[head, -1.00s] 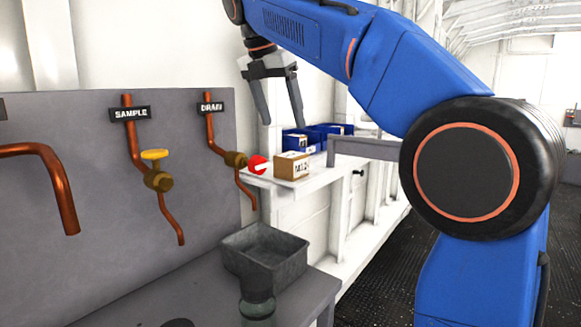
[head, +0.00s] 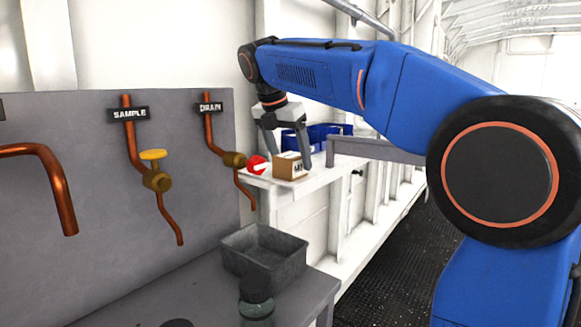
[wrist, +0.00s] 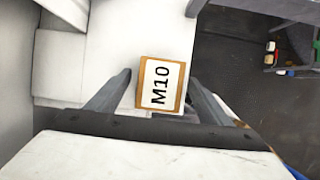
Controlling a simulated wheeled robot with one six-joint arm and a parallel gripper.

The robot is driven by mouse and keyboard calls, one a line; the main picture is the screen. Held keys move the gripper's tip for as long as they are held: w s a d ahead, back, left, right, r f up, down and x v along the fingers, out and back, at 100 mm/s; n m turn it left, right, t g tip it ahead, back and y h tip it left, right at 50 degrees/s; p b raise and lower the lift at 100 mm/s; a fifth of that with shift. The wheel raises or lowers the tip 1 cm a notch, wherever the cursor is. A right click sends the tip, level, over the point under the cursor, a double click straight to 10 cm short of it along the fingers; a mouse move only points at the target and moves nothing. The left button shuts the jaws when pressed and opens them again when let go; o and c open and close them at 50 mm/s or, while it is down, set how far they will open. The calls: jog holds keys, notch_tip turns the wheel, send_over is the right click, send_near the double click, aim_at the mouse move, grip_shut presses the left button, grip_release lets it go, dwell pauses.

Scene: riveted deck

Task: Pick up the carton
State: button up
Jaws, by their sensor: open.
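The carton (head: 288,166) is a small brown box with a white label, standing on a white shelf beyond the grey panel. In the wrist view the carton (wrist: 161,84) shows its white label marked M10. My gripper (head: 287,158) is open, pointing down with its fingers around the carton's place in the head view. In the wrist view my gripper (wrist: 158,78) has one finger to the left and one to the right of the carton, with gaps showing. I cannot tell the exact height of the fingertips against the box.
Blue bins (head: 318,136) stand behind the carton on the shelf (head: 262,183). A red-handled drain valve (head: 256,165) is close to its left. A grey tray (head: 264,252) and a glass jar (head: 257,303) stand on the bench in front.

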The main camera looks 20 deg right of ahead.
jog(key=shift+d+f, duration=0.1)
jog(key=shift+f, duration=0.2)
jog(key=shift+c, duration=0.6)
jog(key=c, duration=1.2)
